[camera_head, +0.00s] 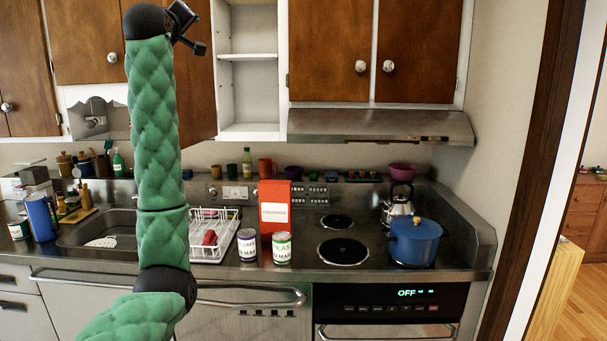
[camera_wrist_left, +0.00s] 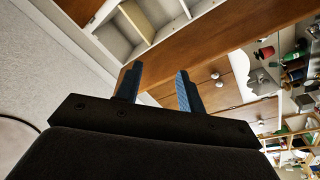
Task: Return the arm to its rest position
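My left arm (camera_head: 155,130), in green quilted padding, rises nearly upright in the head view, in front of the sink area and wall cabinets. My right arm and gripper are in neither view.
An open cabinet (camera_head: 248,70) with bare shelves is right of the arm. Below are a dish rack (camera_head: 213,252), two cans (camera_head: 247,244) (camera_head: 282,248), a red box (camera_head: 274,212), a blue pot (camera_head: 415,243) and a kettle (camera_head: 397,206). A range hood (camera_head: 380,125) overhangs the hob.

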